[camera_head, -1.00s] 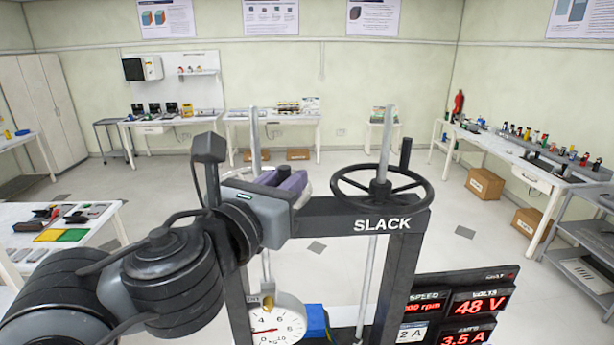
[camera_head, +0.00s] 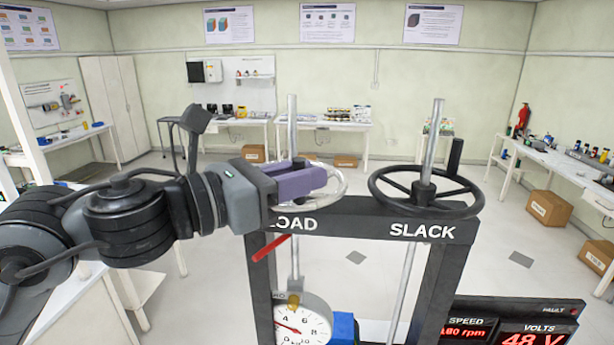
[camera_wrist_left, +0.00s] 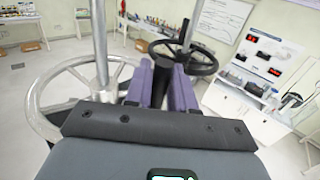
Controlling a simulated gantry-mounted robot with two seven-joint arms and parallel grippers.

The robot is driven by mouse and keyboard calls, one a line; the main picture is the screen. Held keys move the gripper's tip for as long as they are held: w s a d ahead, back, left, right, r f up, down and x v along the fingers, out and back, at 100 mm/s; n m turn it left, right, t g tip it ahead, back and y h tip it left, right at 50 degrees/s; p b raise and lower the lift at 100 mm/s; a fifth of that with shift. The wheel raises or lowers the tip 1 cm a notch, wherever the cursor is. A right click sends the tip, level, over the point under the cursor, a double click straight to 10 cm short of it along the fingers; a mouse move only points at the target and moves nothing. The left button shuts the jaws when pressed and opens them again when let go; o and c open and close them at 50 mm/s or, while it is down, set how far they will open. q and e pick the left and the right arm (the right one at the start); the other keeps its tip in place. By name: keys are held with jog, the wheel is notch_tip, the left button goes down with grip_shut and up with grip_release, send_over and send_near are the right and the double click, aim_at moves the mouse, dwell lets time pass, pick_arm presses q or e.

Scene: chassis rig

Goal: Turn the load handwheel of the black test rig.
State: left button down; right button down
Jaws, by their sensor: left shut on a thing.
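The black test rig (camera_head: 350,216) stands in front of me, with LOAD and SLACK lettered on its top beam. The load handwheel (camera_head: 338,190) is a silver wheel around a pale post, largely hidden by my left gripper; it shows better in the left wrist view (camera_wrist_left: 32,105). My left gripper (camera_head: 305,180), with purple fingers, comes in from the left over this wheel. It is shut on the wheel's dark upright handle (camera_head: 299,162). The black SLACK handwheel (camera_head: 425,190) stands to the right, apart from the gripper. My right gripper is out of view.
A white dial gauge (camera_head: 302,322) with a red needle hangs below the beam. A red bar (camera_head: 270,248) sticks out at the rig's left. A display panel (camera_head: 515,325) is at lower right. The SLACK wheel's upright handle (camera_head: 455,157) rises at its right.

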pick_arm(q)
jog(key=c, duration=1.1)
grip_release()
jog(key=shift+a, duration=0.1)
jog(key=shift+s+a, duration=0.1)
jog(key=shift+a, duration=0.1)
jog(key=b+v, duration=0.4)
jog(key=v, duration=0.6)
jog(key=shift+s+a+r, duration=0.1)
jog(key=shift+s+a, duration=0.1)
